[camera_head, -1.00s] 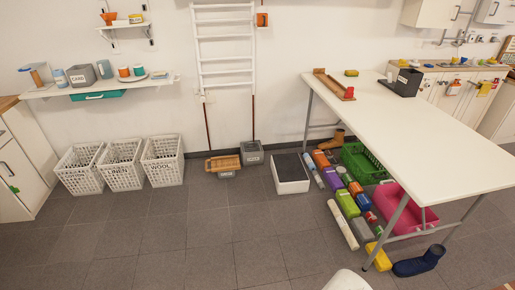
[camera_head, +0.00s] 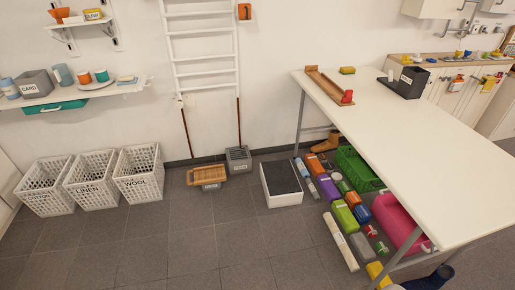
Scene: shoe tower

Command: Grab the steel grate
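I cannot pick out a steel grate with certainty. A white open box (camera_head: 284,200) with a dark flat top (camera_head: 281,177) stands on the floor left of the table; I cannot tell whether that top is a grate. A small grey bin (camera_head: 238,160) with a label stands by the wall, its top too small to read clearly. A shallow orange-brown slatted tray (camera_head: 206,174) lies beside it on a grey labelled box. My gripper is not in view.
A long white table (camera_head: 400,130) stands at right, with a green crate (camera_head: 357,170), a pink bin (camera_head: 398,222), boots and several coloured boxes under it. White baskets (camera_head: 138,175) line the left wall. The floor (camera_head: 200,250) in the front middle is clear.

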